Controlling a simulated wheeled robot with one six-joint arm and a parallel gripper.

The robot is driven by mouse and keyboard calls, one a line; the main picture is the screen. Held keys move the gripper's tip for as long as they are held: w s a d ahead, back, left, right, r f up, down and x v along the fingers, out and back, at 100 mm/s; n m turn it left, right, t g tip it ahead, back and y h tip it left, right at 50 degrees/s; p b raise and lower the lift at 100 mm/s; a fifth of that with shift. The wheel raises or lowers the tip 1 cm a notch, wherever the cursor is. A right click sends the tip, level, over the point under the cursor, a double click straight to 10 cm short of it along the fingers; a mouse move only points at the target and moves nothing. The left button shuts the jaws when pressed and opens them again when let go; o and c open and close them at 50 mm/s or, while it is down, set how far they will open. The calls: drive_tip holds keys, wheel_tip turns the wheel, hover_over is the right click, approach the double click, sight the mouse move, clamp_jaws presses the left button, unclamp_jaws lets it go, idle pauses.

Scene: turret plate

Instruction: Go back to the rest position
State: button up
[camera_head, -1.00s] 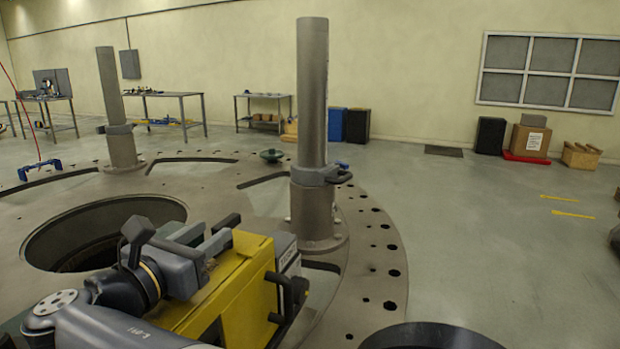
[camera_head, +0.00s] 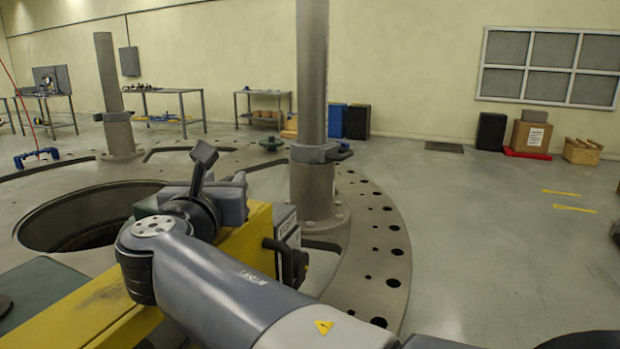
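My arm crosses the lower middle of the view, folded low over the front of the turret plate (camera_head: 395,245). My gripper (camera_head: 208,172) is at the end of the folded wrist, pointing up and away from the camera. It is partly hidden by the wrist, and I cannot tell whether its fingers are apart or closed. No held object can be made out. The gripper appears to the left of the near grey column (camera_head: 312,100), with a visible gap between them.
The near column stands upright in a collar; a far column (camera_head: 107,75) stands at the left. A round opening (camera_head: 75,225) lies in the plate. Workbenches (camera_head: 175,93), dark bins (camera_head: 357,121) and boxes (camera_head: 531,136) stand along the wall. The floor at right is largely clear.

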drive_tip(key=shift+n+y+b, duration=0.35)
drive_tip(key=shift+n+y, duration=0.25)
drive_tip(key=shift+y, duration=0.3)
